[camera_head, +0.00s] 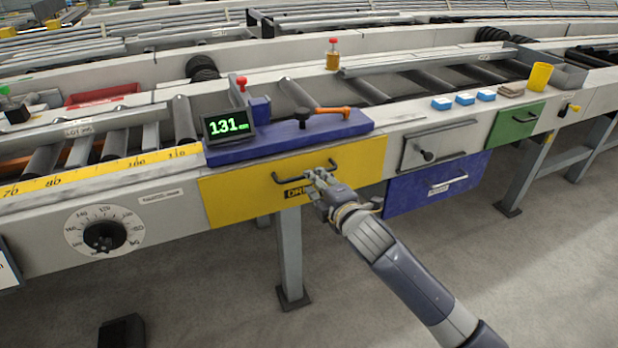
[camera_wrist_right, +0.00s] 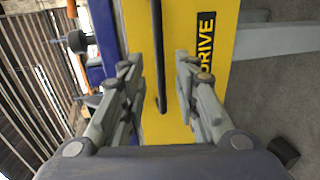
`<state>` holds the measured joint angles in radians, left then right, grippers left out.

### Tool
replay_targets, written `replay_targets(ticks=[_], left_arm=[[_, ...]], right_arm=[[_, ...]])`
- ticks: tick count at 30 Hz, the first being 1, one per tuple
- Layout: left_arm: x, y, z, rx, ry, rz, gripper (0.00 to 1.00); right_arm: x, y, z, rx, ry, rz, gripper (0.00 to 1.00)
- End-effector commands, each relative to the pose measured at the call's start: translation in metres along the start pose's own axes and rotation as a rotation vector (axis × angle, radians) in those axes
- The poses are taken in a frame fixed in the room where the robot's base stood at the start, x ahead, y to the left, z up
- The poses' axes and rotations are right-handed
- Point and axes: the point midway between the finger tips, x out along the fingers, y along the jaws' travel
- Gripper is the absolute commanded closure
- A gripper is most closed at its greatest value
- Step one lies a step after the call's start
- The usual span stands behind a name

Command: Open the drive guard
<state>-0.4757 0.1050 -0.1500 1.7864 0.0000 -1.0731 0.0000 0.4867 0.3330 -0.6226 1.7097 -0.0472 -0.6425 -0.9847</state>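The drive guard is a yellow panel (camera_head: 235,198) on the front of the runout table, with a black bar handle (camera_head: 290,176) near its top and a partly covered dark label. The panel looks closed, in line with the table front. My right gripper (camera_head: 318,178) is at the handle's right part and hides some of the label. In the right wrist view, my right gripper (camera_wrist_right: 160,78) has its fingers apart, one on each side of the black handle (camera_wrist_right: 157,45), with visible gaps to it. The yellow panel (camera_wrist_right: 205,75) lies behind the fingers. My left gripper is not in view.
A blue drawer (camera_head: 405,195) and a grey hatch (camera_head: 455,140) are to the right. A dial (camera_head: 103,232) is at left. The floor in front is mostly clear.

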Motion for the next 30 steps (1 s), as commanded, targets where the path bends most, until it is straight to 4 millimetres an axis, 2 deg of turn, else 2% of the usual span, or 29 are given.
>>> replay_targets(ticks=[3,9,15,23,24,27,28,30], left_arm=[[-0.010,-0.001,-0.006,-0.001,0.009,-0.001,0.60],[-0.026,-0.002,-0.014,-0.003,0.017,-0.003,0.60],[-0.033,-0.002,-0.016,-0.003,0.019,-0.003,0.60],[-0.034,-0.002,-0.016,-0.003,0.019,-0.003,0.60],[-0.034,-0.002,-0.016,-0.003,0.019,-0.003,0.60],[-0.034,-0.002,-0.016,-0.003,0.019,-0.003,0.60],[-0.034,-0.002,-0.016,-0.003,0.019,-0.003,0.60],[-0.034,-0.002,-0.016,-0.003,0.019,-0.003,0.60]], right_arm=[[0.021,-0.001,0.000,0.002,0.000,0.001,0.71],[0.043,-0.001,0.000,0.002,0.000,0.001,0.71],[0.052,0.000,0.000,0.002,0.000,0.000,0.71],[0.053,0.000,0.000,0.002,0.000,0.000,0.71],[0.053,0.000,0.000,0.002,0.000,0.000,0.74],[0.053,0.000,0.000,0.002,0.000,0.000,0.96],[0.053,0.000,0.000,0.002,0.000,0.000,1.00],[0.053,0.000,0.000,0.002,0.000,0.000,1.00]])
